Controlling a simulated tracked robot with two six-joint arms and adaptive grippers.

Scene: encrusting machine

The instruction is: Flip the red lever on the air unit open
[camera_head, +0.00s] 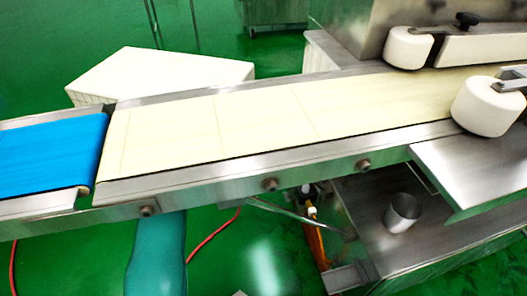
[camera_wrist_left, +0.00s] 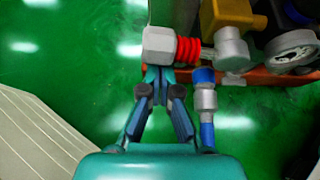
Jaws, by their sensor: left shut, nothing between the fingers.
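The air unit (camera_wrist_left: 230,48) is at the upper right of the left wrist view, with a yellow block, a round gauge (camera_wrist_left: 292,50) and a silver hex fitting (camera_wrist_left: 159,45). A bright red ribbed part (camera_wrist_left: 188,50) sits beside the hex fitting. I cannot tell for sure whether it is the red lever. My left gripper (camera_wrist_left: 158,74) is shut and empty, its tips just below the hex fitting; contact is unclear. In the head view the air unit (camera_head: 311,212) shows small below the conveyor; the left gripper is hidden there. My right gripper is not in view.
A conveyor with a cream belt (camera_head: 215,125) and a blue belt (camera_head: 50,155) crosses above the air unit. A blue-ended fitting (camera_wrist_left: 206,100) hangs right of my fingers. An orange-red bar (camera_wrist_left: 255,78) runs behind the unit.

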